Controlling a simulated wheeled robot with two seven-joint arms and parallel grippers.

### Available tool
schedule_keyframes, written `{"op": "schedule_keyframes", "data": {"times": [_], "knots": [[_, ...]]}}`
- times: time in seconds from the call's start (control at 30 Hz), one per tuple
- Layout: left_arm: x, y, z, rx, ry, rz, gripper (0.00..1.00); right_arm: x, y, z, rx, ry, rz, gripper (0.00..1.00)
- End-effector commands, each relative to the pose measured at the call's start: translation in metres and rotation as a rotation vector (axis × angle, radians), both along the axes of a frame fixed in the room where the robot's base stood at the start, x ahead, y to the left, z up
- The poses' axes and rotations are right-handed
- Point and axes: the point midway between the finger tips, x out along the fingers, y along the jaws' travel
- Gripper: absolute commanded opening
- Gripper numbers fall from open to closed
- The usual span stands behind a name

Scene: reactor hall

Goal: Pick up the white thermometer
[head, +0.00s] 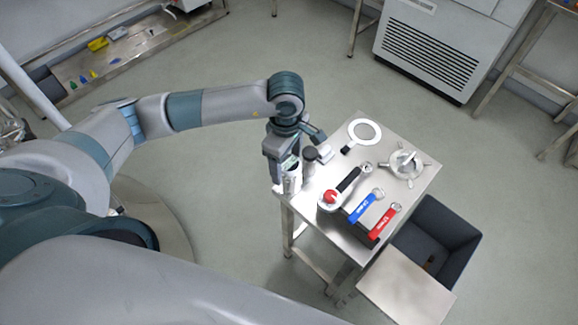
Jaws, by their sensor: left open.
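My left gripper (290,178) points down over the left corner of a small steel table (390,200). It is open, and its fingers show small and partly hidden by the gripper body. A small white piece (326,153) lies on the table just right of the gripper; it may be the white thermometer, but it is too small to tell. A dark-topped cylinder (310,155) stands between them. My right gripper is out of view.
A dark bin (458,236) stands at the table's right. Open floor lies around.

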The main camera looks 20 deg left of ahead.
Motion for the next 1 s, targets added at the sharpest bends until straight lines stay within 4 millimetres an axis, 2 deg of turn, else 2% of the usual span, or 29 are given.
{"op": "schedule_keyframes", "data": {"times": [0.3,0.5,1.0], "knots": [[0.004,-0.004,-0.025,0.001,0.005,0.002,0.68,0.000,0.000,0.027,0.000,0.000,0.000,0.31],[0.004,-0.004,-0.046,0.000,0.003,0.001,0.68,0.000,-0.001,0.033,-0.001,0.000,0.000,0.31],[0.005,-0.004,-0.050,0.000,0.001,0.000,0.68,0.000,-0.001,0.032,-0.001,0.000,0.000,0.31]]}}
